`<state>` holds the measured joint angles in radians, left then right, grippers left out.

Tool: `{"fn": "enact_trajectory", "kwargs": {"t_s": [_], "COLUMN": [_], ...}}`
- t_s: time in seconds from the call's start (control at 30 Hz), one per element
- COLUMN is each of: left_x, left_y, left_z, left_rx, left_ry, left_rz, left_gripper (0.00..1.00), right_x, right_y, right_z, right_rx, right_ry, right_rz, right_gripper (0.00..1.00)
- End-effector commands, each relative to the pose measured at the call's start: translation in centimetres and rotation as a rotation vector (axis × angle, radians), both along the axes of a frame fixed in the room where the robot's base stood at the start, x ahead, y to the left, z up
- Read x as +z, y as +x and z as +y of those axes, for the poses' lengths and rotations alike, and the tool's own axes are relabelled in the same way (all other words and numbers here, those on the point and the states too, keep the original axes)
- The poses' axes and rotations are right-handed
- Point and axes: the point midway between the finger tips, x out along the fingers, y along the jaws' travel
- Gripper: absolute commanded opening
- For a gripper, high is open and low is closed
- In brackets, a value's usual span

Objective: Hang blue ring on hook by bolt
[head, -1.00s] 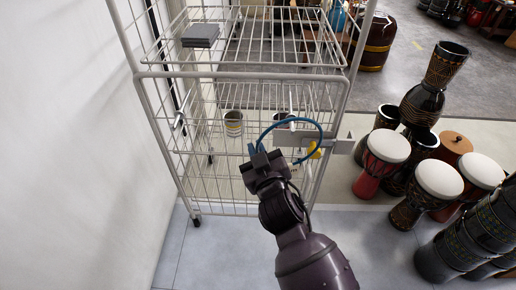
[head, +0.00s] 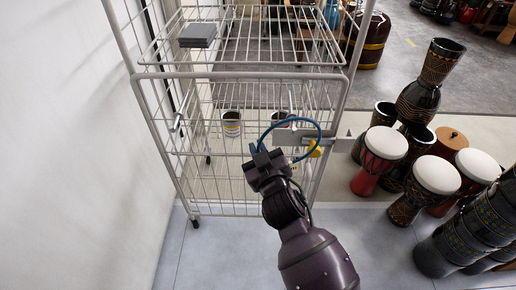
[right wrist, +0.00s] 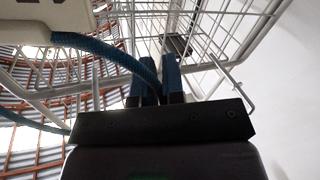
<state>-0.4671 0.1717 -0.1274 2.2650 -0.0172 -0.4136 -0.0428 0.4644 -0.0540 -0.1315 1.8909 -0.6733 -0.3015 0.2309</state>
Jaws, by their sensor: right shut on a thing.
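The blue ring (head: 302,119) is held up in front of the wire rack (head: 240,75). My right gripper (head: 260,152) is shut on the ring's lower left side. In the right wrist view the blue ring (right wrist: 100,48) runs between the blue fingers (right wrist: 160,80). One hook-like prong (head: 291,100) sticks out of the rack just above the ring, and another prong (head: 178,121) is further left. I cannot make out a bolt beside either one. The ring's outline overlaps a grey bracket (head: 340,145) on the rack's right side; contact is unclear. My left gripper is out of view.
Two cups (head: 231,122) (head: 281,119) show in the rack behind its front grid. A dark stack (head: 197,34) lies on the top shelf. Several goblet drums (head: 435,176) stand at right. A white wall (head: 70,130) closes the left side.

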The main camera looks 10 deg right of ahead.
Motion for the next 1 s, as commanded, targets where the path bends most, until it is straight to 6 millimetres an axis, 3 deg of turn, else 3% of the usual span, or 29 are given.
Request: {"fn": "enact_trajectory", "kwargs": {"t_s": [0.17,0.2,0.4,0.77,1.0], "left_x": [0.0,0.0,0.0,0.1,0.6], "left_y": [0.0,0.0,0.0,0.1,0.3], "left_z": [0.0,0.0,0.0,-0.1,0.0], "left_rx": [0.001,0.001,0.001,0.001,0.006], "left_ry": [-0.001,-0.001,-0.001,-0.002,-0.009], "left_rz": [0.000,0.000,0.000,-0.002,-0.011], "left_gripper": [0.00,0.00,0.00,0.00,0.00], "right_x": [0.1,0.1,0.1,0.0,0.3], "right_y": [0.0,0.0,0.0,-0.4,-3.0], "right_z": [0.0,0.0,0.0,0.0,-0.2], "right_rx": [0.000,0.000,0.000,0.000,0.000], "right_ry": [-0.001,-0.001,0.000,0.000,0.001], "right_rz": [-0.001,-0.001,-0.001,0.001,-0.002], "right_gripper": [0.00,0.11,0.39,0.39,0.39]}}
